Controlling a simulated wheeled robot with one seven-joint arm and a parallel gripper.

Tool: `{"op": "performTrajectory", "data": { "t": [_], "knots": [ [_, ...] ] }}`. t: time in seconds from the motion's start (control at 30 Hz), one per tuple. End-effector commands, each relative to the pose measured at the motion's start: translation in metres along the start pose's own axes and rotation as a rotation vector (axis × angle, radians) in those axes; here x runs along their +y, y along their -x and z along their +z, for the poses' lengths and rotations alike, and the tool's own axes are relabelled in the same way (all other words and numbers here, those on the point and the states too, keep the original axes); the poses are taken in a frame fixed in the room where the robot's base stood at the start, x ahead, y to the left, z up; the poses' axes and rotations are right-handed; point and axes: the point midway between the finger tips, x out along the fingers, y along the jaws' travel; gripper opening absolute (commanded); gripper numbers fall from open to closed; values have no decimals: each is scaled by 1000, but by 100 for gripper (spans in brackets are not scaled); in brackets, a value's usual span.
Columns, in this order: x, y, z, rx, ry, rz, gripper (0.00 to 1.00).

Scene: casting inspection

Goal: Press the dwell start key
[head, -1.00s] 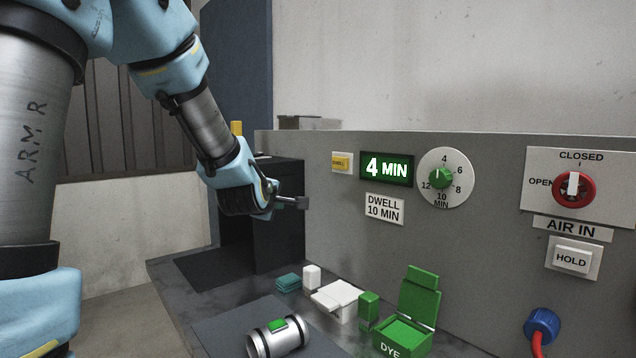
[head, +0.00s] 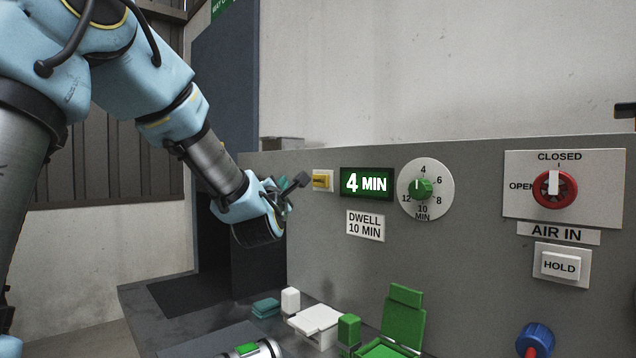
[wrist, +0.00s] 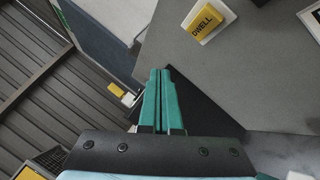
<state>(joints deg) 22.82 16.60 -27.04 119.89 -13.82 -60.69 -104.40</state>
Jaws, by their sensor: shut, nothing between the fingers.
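The yellow dwell key (head: 322,180) sits on a white plate on the grey panel, left of the green display. In the wrist view the key (wrist: 205,22) shows at the upper right, lettered DWELL. My gripper (head: 301,180) is shut and empty, just left of the key in the head view. In the wrist view the shut teal fingers (wrist: 159,73) point up the picture, apart from the key. The display (head: 367,184) reads 4 MIN. The green dial (head: 421,188) points near 4. A label (head: 365,225) below reads DWELL 10 MIN.
To the right are a red air valve (head: 554,187) and a white HOLD button (head: 561,266). Below, the bench (head: 185,338) carries a white box (head: 316,322), an open green box (head: 403,318) and a metal cylinder (head: 270,350). The panel face around the key is clear.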

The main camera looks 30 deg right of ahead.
Motion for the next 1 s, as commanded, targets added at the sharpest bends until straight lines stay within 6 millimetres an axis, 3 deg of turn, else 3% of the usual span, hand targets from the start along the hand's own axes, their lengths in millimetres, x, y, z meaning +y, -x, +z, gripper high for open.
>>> {"op": "performTrajectory", "data": {
  "t": [0.6, 1.0],
  "knots": [
    [-39, -51, 37, -1, 0, 0, 0],
    [-43, -58, 43, 0, -1, -1, 0]
  ]
}}
